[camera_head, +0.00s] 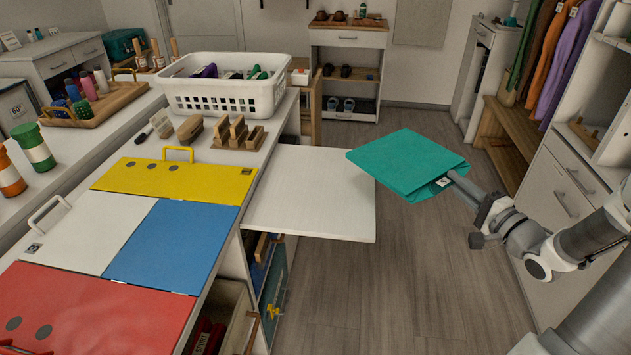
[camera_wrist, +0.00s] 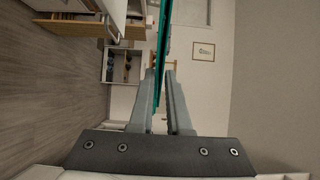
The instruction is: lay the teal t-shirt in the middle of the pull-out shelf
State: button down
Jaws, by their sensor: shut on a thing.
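The teal t-shirt (camera_head: 405,160) is folded into a flat square and held roughly level in the air. My gripper (camera_head: 456,178) is shut on its right edge in the head view. In the wrist view my gripper (camera_wrist: 160,95) has the thin teal t-shirt (camera_wrist: 161,55) edge-on between its fingers. The white pull-out shelf (camera_head: 305,205) sticks out from the right side of the counter and is bare. The t-shirt's left corner overlaps the shelf's far right part in the head view; I cannot tell its exact height above it.
A white basket (camera_head: 225,87) with several items stands on the counter behind the shelf. Brushes on wooden blocks (camera_head: 240,132) sit near the counter edge. Yellow (camera_head: 175,180), blue (camera_head: 175,243), white and red panels cover the front counter. Open floor (camera_head: 400,290) lies right of the shelf.

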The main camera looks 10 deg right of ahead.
jog(key=w+a+f+b, duration=0.1)
jog(key=a+f+b, duration=0.5)
jog(key=a+f, duration=0.5)
jog(key=shift+f+b, duration=0.15)
jog(key=shift+b, duration=0.2)
jog(key=shift+w+f, duration=0.1)
jog(key=shift+f, duration=0.05)
jog(key=c, duration=0.9)
grip_release()
jog(key=shift+o, duration=0.2)
